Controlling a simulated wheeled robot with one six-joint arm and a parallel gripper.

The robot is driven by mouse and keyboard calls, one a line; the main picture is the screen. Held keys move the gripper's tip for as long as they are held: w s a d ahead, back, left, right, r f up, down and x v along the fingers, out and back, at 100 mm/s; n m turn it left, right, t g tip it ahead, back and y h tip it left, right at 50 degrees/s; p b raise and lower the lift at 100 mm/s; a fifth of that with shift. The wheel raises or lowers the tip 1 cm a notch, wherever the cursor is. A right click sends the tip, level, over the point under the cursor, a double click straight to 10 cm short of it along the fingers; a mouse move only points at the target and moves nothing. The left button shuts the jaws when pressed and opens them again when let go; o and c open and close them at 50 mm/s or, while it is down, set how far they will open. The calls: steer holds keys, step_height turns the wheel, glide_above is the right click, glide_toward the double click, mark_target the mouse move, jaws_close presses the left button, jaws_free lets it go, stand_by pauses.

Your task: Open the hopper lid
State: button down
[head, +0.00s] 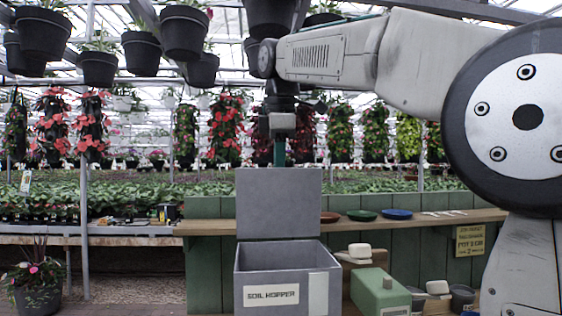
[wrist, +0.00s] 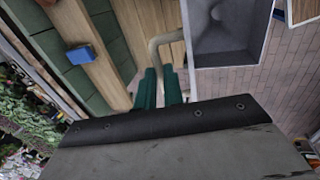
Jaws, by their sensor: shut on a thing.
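The grey soil hopper (head: 287,297) stands in front of the shelf in the head view, its top open. Its flat grey lid (head: 278,203) stands upright at the back edge. In the wrist view the hopper's open inside (wrist: 225,25) shows at the top. My gripper (wrist: 159,88) has green fingers close together, shut on a beige curved handle (wrist: 160,45) beside the hopper. In the head view, the gripper comes down from above behind the lid, which hides its fingertips.
A green box (head: 380,292) with a pale knob stands right of the hopper. Hanging pots (head: 184,33) fill the upper left.

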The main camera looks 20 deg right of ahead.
steer(key=shift+w+d, duration=0.2)
steer(key=shift+w, duration=0.45)
steer(key=c, duration=2)
jaws_free()
steer(key=shift+w+f, duration=0.1)
steer(key=shift+w, duration=0.1)
steer(key=o, duration=0.5)
steer(key=shift+s, duration=0.1)
steer(key=v, duration=0.7)
steer(key=shift+r, duration=0.35)
steer(key=shift+s, duration=0.15)
